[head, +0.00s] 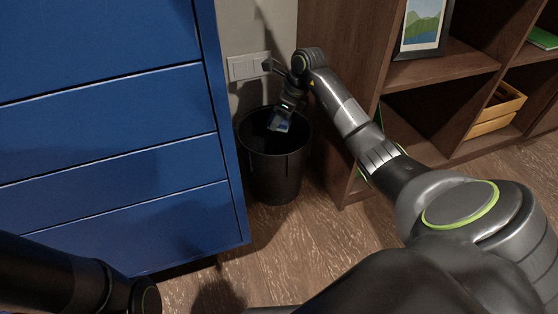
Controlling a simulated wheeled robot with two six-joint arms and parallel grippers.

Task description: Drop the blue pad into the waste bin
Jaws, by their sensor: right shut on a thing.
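The black waste bin (275,180) stands upright on the floor between the blue drawer cabinet and the wooden shelf. My right gripper (281,118) points down over the bin's opening and is shut on the blue pad (279,123). The pad is small in the picture and shows as a bluish piece at the fingertips, around the height of the bin's rim. I cannot tell exactly how far it is above or inside the rim. My left arm comes in at the lower left; its gripper is not in view.
The blue drawer cabinet (120,150) stands close on the bin's left. The wooden shelf (345,90) stands on its right, with a framed picture (424,27) and a wooden crate (497,110). A wall socket plate (247,66) is behind the bin. The floor in front is clear.

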